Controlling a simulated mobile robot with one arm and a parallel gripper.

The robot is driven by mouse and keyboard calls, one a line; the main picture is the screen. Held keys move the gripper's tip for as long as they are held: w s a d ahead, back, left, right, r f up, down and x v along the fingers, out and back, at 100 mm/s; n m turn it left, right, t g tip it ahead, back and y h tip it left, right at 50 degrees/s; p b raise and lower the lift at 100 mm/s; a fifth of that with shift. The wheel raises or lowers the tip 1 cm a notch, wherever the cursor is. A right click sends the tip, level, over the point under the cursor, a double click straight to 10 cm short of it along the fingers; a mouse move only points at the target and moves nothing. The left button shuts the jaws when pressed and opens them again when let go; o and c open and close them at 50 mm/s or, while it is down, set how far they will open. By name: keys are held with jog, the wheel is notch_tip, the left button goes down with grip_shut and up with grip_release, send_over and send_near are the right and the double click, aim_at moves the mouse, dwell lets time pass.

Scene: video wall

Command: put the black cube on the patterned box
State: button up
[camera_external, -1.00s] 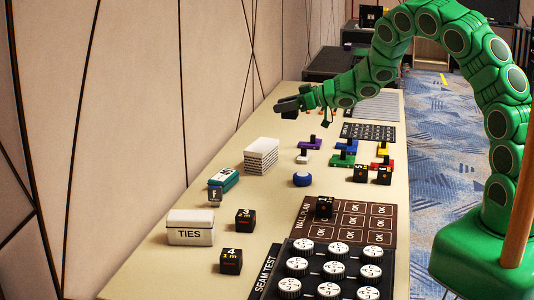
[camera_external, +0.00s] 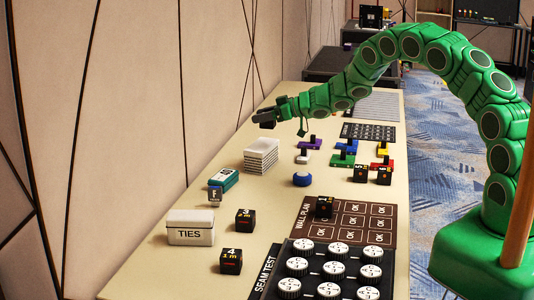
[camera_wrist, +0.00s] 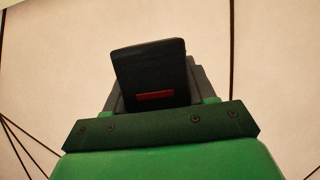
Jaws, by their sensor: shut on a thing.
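My gripper (camera_external: 268,118) is shut on a black cube (camera_wrist: 152,75) and holds it up off the table, toward the wall, in the external view. In the wrist view the cube shows a dark face with a red bar and sits tilted between the jaws. Other black cubes stand on the table: one marked 3 (camera_external: 245,220), one marked 4 (camera_external: 231,261), one on the wall plan board (camera_external: 324,207), and two near the coloured pieces (camera_external: 361,173). I cannot tell for sure which thing is the patterned box.
A white TIES box (camera_external: 190,233), a stack of white tiles (camera_external: 261,158), a teal box (camera_external: 224,180) and a blue round piece (camera_external: 302,179) stand on the long table (camera_external: 150,275). A black board with white knobs (camera_external: 265,285) lies in front. The wall (camera_external: 140,120) runs along the left.

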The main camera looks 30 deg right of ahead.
jog(key=shift+w+a+f, duration=0.2)
jog(key=shift+w+f, duration=0.5)
jog(key=shift+f, duration=0.25)
jog(key=shift+w+a+f, duration=0.15)
jog(key=shift+w+f, duration=0.55)
jog(key=shift+f, duration=0.2)
jog(key=shift+w+f, duration=0.1)
jog(key=shift+f, duration=1.45)
jog(key=shift+f, duration=0.1)
jog(key=o, duration=1.2)
jog(key=shift+c, duration=0.2)
jog(key=shift+s+d+r, duration=0.3)
jog(key=shift+s+d, duration=0.05)
jog(key=v, duration=1.1)
